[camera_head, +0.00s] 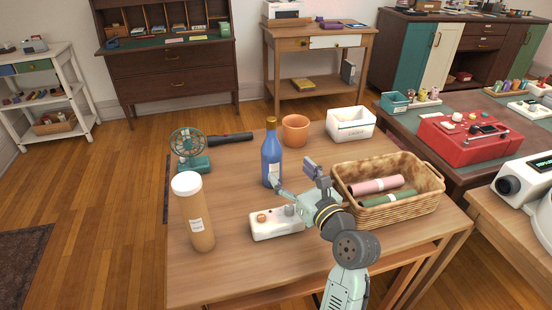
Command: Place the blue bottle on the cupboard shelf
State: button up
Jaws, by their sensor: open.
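The blue bottle (271,158) stands upright on the wooden table (232,215), with a gold-brown cap and a pale label. My gripper (291,175) is open, just to the right of the bottle. One finger is close to the bottle's lower side; I cannot tell whether it touches. The other finger is raised further right. A dark brown cabinet with a teal door and a cream door (437,60) stands at the back right; I cannot tell whether it is the cupboard.
Around the bottle stand a tan bottle with a white cap (197,220), a green fan (190,150), a terracotta pot (295,129), a white box (350,124), a wicker basket (425,200) and a white device (275,225). A dark cylinder (230,138) lies behind.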

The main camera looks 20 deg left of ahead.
aim_at(277, 158)
jog(key=p+x, duration=0.1)
jog(key=x, duration=0.8)
jog(key=shift+w+a+f+p, duration=0.15)
jog(key=shift+w+f+p, duration=0.1)
jog(key=shift+p, duration=0.1)
jog(key=shift+s, duration=0.1)
grip_shut()
dwell(0.5)
